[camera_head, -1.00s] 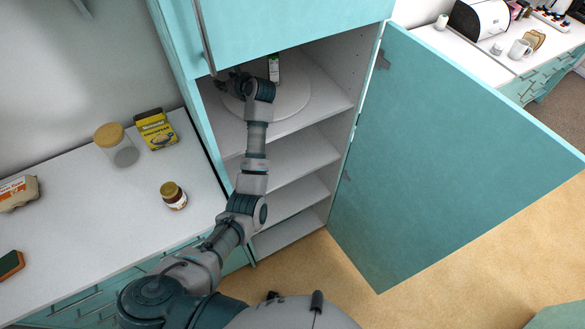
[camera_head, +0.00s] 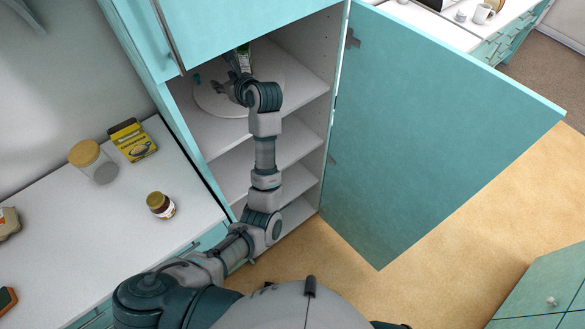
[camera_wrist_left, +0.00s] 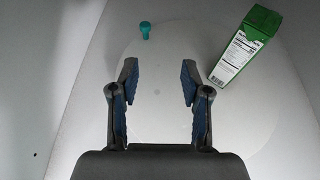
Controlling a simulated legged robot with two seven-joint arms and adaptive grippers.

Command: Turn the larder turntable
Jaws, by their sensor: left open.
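The larder turntable is a round white disc (camera_head: 207,101) on the upper shelf inside the open cupboard. It fills much of the left wrist view (camera_wrist_left: 160,130). A green and white carton (camera_head: 244,57) stands on its back part, right of my fingers in the left wrist view (camera_wrist_left: 240,50). A small teal item (camera_head: 197,79) is at its left, beyond my fingertips in the left wrist view (camera_wrist_left: 145,30). My left gripper (camera_head: 230,88) is inside the larder over the disc, open and empty, its fingers apart (camera_wrist_left: 159,75). I cannot tell whether it touches the disc. My right gripper is out of view.
The open teal door (camera_head: 430,130) stands right of my arm. Shelves (camera_head: 235,180) lie below. The left counter (camera_head: 110,225) holds a lidded jar (camera_head: 104,172), a yellow box (camera_head: 132,140) and a brown-lidded jar (camera_head: 161,206). Floor at right is clear.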

